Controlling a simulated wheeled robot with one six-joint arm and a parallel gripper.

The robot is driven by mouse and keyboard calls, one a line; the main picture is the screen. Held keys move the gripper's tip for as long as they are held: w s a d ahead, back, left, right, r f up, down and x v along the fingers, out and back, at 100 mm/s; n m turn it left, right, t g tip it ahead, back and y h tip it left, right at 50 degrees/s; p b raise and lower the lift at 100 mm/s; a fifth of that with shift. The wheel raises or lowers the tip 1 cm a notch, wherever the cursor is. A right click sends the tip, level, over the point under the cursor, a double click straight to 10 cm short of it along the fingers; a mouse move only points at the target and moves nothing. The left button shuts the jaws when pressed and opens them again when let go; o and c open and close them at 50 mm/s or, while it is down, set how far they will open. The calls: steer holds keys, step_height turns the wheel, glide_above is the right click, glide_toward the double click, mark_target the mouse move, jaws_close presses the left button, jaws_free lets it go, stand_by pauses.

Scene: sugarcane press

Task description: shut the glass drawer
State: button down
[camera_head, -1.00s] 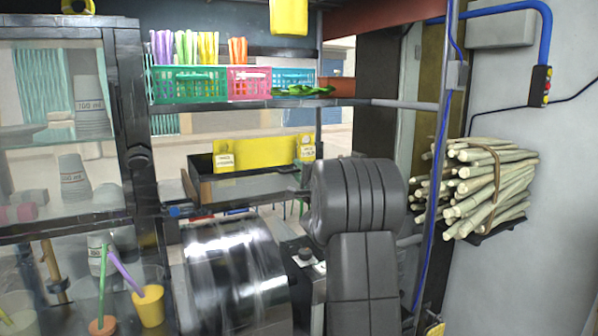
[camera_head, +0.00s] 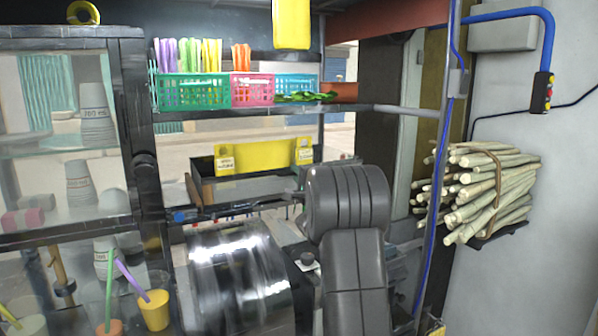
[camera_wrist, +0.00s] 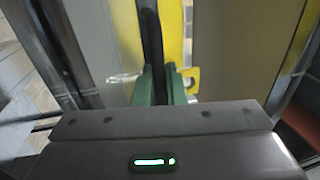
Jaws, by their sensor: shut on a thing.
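The glass drawer (camera_head: 243,188) is a shallow dark-framed box with a see-through front, at mid-picture in the head view, left of my arm. Yellow labelled parts (camera_head: 262,157) stand at its back. In the wrist view, the green fingers of my gripper (camera_wrist: 161,84) are shut on a thin dark upright bar (camera_wrist: 151,35), which seems to be the drawer's rim. A yellow panel (camera_wrist: 173,35) lies just right of the bar. In the head view my arm hides most of the gripper, and the grasp itself cannot be made out. How far the drawer stands out is hard to tell.
A shiny metal drum (camera_head: 238,278) stands below the drawer. A glass cabinet with cups (camera_head: 92,118) is at left. Above is a shelf with baskets (camera_head: 193,91) of coloured straws. A post (camera_head: 437,180) and bundled cane (camera_head: 485,190) are at right.

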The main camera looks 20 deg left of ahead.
steer(key=shift+r, duration=0.15)
steer(key=c, duration=1.9)
jaws_free()
steer(key=o, duration=0.3)
steer(key=shift+w+a, duration=0.1)
steer(key=shift+a, duration=0.05)
steer(key=shift+f, duration=0.2)
steer(key=b+v, duration=0.2)
steer(key=v, duration=1.1)
steer(key=shift+s+d+b, duration=0.2)
steer(key=shift+d+b, duration=0.1)
steer(key=shift+d, duration=0.1)
steer(key=shift+a, duration=0.15)
